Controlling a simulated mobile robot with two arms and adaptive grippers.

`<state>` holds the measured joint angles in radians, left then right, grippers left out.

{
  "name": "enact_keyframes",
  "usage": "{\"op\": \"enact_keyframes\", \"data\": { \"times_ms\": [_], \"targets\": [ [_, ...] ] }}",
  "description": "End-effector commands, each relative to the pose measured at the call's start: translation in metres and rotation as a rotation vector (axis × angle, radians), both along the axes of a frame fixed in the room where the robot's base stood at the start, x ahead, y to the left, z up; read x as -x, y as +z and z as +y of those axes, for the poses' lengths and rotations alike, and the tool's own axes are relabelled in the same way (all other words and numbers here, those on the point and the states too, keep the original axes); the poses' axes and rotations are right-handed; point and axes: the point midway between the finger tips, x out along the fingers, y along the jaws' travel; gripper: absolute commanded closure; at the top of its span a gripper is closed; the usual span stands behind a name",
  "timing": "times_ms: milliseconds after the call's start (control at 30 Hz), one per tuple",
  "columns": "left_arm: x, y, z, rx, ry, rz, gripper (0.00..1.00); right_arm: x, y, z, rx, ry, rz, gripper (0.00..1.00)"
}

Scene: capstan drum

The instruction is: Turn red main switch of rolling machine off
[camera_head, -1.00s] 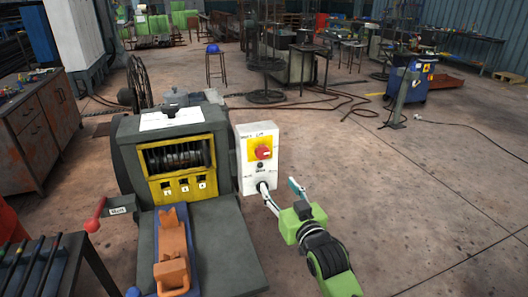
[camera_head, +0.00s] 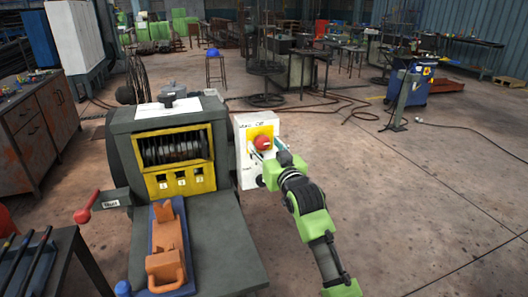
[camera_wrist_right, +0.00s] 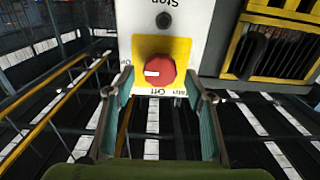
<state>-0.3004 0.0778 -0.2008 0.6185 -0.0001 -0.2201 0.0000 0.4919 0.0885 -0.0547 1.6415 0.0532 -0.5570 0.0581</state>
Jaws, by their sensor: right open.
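The red main switch (camera_head: 262,143) is a round knob on a yellow plate, on the white control box (camera_head: 247,176) at the right side of the rolling machine (camera_head: 172,144). In the right wrist view the red knob (camera_wrist_right: 160,69) has a white mark pointing left, with "Off" printed beside the knob. My right gripper (camera_head: 267,149) is at the box front, its fingers close to the knob. In the wrist view the right gripper (camera_wrist_right: 162,95) is open, one finger on each side below the knob; contact cannot be told. My left gripper is not in view.
A dark stop button (camera_wrist_right: 163,20) sits near the switch on the box. A red-handled lever (camera_head: 88,207) sticks out at the machine's left. An orange piece (camera_head: 166,245) lies on the front table. The floor (camera_head: 420,210) at right is clear.

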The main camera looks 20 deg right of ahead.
Motion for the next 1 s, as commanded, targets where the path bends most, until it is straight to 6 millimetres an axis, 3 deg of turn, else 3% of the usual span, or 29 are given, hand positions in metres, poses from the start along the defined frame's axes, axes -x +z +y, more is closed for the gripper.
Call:
{"op": "enact_keyframes", "data": {
  "times_ms": [200, 500, 533, 667, 1000],
  "targets": [
    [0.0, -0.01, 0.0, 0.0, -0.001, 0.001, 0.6, -0.015, 0.0, 0.001, 0.0, 0.0, -0.001, 0.51],
    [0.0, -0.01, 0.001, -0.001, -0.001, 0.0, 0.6, -0.016, 0.0, 0.001, 0.0, 0.0, 0.001, 0.51],
    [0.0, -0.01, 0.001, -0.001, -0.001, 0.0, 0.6, -0.016, 0.0, 0.001, 0.0, 0.0, 0.001, 0.53],
    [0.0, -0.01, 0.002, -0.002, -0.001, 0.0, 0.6, -0.016, 0.0, 0.001, 0.0, 0.0, 0.001, 0.87],
    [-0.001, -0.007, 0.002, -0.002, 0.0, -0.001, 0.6, -0.016, 0.001, 0.0, 0.022, 0.0, 0.0, 0.89]
  ]
}}
